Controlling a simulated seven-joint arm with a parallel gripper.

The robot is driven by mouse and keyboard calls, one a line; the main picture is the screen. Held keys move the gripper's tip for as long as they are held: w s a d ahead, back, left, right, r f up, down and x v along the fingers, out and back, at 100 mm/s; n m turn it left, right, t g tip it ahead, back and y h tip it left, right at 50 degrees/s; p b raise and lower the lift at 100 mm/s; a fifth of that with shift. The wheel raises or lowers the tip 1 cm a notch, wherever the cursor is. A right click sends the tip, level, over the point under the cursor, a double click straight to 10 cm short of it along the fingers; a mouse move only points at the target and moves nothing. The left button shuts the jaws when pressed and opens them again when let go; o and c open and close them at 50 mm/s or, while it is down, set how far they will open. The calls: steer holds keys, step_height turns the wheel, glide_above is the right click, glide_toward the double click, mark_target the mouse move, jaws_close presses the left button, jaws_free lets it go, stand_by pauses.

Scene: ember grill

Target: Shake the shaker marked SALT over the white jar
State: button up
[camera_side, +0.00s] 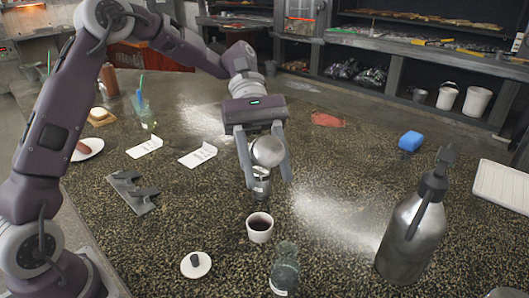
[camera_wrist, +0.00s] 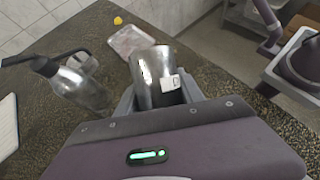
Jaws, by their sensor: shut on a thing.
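My gripper (camera_side: 268,178) is shut on a shiny metal shaker (camera_side: 267,151), whose rounded end faces the side camera. In the wrist view the held shaker (camera_wrist: 152,72) is a metal cylinder with a small pale label (camera_wrist: 170,83); I cannot read the label. The shaker looks tipped over, above the counter. The white jar (camera_side: 260,227), open with dark contents, stands on the counter just below and nearer the side camera. A second small metal piece (camera_side: 260,183) shows below the held shaker, partly hidden; I cannot tell whether it is separate.
A round white lid with a dark knob (camera_side: 195,264) lies left of the jar. A glass bottle (camera_side: 285,270) stands in front, and a tall metal pump bottle (camera_side: 413,225) to the right. White cards (camera_side: 198,155), a metal bracket (camera_side: 133,191) and a blue sponge (camera_side: 410,141) lie further away.

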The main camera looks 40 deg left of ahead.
step_height(320, 180, down, 13)
steer(key=shift+r, duration=4.95)
steer(key=shift+c, duration=0.6)
steer(key=t+y, duration=0.1)
steer(key=y, duration=0.1)
steer(key=t+y, duration=0.2)
steer(key=y, duration=0.1)
steer(key=r+t+y, duration=0.1)
steer(key=t+y, duration=0.1)
steer(key=y, duration=0.1)
steer(key=shift+s+d, duration=0.15)
steer(key=shift+d, duration=0.1)
steer(key=shift+t+y, duration=0.6)
steer(key=shift+y, duration=0.2)
steer(key=shift+a+r+t+y, duration=0.1)
steer(key=shift+a+t+y, duration=0.25)
steer(key=shift+y, duration=0.35)
